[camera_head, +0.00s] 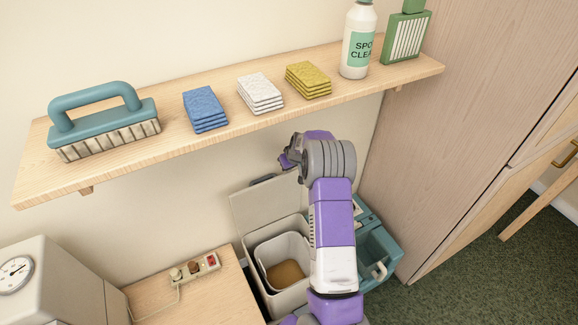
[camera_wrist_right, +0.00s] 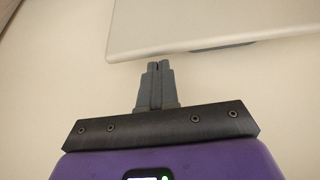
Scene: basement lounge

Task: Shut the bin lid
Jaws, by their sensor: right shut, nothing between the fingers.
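The bin (camera_head: 262,250) stands low against the wall, beneath the shelf. Its pale lid (camera_head: 270,208) is open, standing up at the back, and brown contents show inside the bin. My right arm reaches over the bin's right side, with the wrist above the lid's right part. In the right wrist view my right gripper (camera_wrist_right: 157,66) is shut and empty, its fingertips just short of the edge of a light panel (camera_wrist_right: 190,22), which looks like the lid. I cannot tell whether they touch. My left gripper is not in view.
A shelf (camera_head: 160,145) with a brush, sponges and a spray bottle (camera_head: 358,42) hangs close above my wrist. A teal caddy (camera_head: 378,250) stands right of the bin, beside a wooden cabinet (camera_head: 450,120). A low table (camera_head: 200,295) with a power strip is left.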

